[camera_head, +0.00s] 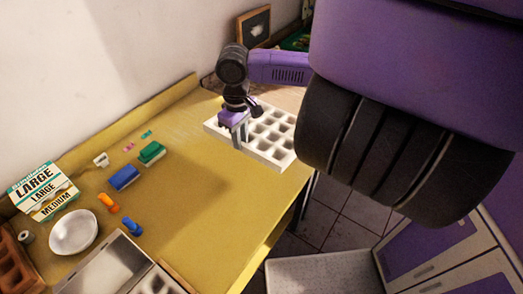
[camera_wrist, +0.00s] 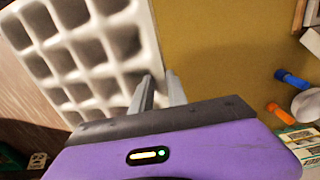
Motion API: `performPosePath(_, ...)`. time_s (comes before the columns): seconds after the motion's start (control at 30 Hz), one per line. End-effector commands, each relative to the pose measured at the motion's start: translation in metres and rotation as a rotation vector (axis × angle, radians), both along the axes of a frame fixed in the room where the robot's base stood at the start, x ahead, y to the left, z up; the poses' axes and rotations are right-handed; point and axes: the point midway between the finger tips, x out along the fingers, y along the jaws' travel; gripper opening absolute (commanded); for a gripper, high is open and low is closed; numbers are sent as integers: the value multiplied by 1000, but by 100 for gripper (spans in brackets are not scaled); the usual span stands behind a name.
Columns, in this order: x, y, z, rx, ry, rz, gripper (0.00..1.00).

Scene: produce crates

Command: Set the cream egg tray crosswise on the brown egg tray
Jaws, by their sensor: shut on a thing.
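The cream egg tray (camera_head: 275,157) is at the far right end of the yellow table, partly past its right edge in the head view. My gripper (camera_head: 238,133) is shut on its near left rim. In the wrist view the cream tray's cups (camera_wrist: 85,45) fill the upper left, and my fingers (camera_wrist: 158,92) pinch its edge. Whether it touches the table or hangs just above it is unclear. A brown, cupped thing at the lower left edge of the head view looks like the brown egg tray (camera_head: 14,262); it is cut off by the frame.
Left of the cream tray are a green block (camera_head: 151,152), a blue block (camera_head: 124,178), a white bowl (camera_head: 74,232), egg-size signs (camera_head: 42,192) and small orange and blue items. A grey-lidded box (camera_head: 103,268) stands at the front. The table's middle (camera_head: 205,195) is bare.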

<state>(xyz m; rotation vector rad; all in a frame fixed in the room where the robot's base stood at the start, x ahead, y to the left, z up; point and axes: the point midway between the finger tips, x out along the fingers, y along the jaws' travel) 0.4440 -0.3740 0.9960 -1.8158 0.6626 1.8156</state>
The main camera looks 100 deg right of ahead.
Motion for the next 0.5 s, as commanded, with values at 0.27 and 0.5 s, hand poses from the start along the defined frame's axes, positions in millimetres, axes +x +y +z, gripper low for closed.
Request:
performPosePath(0.27, 0, 0, 24, 0, 0, 0, 0)
performPosePath(0.5, 0, 0, 37, -1, -1, -1, 0)
